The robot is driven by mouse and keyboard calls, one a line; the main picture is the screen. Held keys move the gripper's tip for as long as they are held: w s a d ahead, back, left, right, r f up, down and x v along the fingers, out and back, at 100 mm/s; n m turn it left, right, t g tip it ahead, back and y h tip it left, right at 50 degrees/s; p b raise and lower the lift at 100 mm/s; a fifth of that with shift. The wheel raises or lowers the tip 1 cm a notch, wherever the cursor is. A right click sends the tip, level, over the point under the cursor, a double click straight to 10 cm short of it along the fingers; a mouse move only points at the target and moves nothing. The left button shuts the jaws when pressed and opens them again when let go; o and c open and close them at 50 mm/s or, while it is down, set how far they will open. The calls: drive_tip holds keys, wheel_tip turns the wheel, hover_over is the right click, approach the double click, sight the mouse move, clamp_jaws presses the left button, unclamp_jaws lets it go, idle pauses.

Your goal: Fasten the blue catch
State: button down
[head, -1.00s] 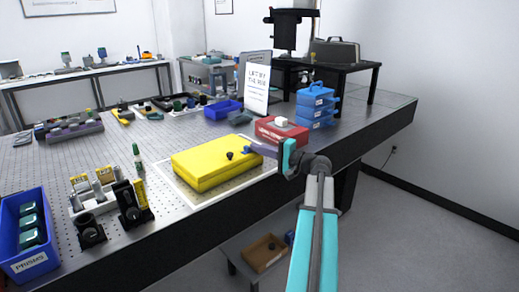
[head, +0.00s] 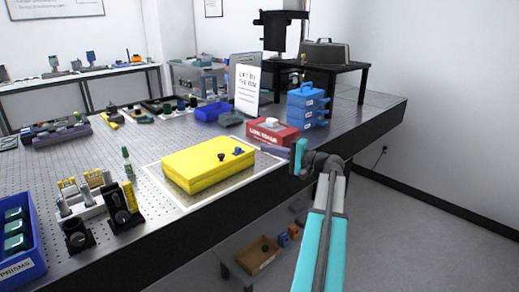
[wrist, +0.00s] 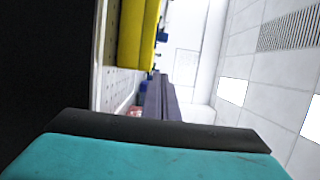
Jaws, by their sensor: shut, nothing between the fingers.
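The yellow case (head: 208,167) lies closed on a pale mat on the bench. A small blue part (head: 238,151), which looks like the blue catch, sits on its top near the right end, beside a dark knob (head: 221,157). Whether it is fastened cannot be told. My gripper (head: 266,149) is shut and empty, just right of the case and apart from it, its purple fingers pointing left. In the wrist view the fingers (wrist: 158,98) lie together below the yellow case (wrist: 136,32), and a bit of blue (wrist: 162,37) shows at the case's edge.
A red box (head: 272,132) stands close behind my gripper, with a stack of blue cases (head: 307,106) to its right. A sign (head: 247,84) stands behind. Optic mounts (head: 121,205) and a blue bin (head: 28,262) are at left. The bench's front edge runs below the case.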

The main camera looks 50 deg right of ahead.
drive_tip(key=shift+v, duration=2.5)
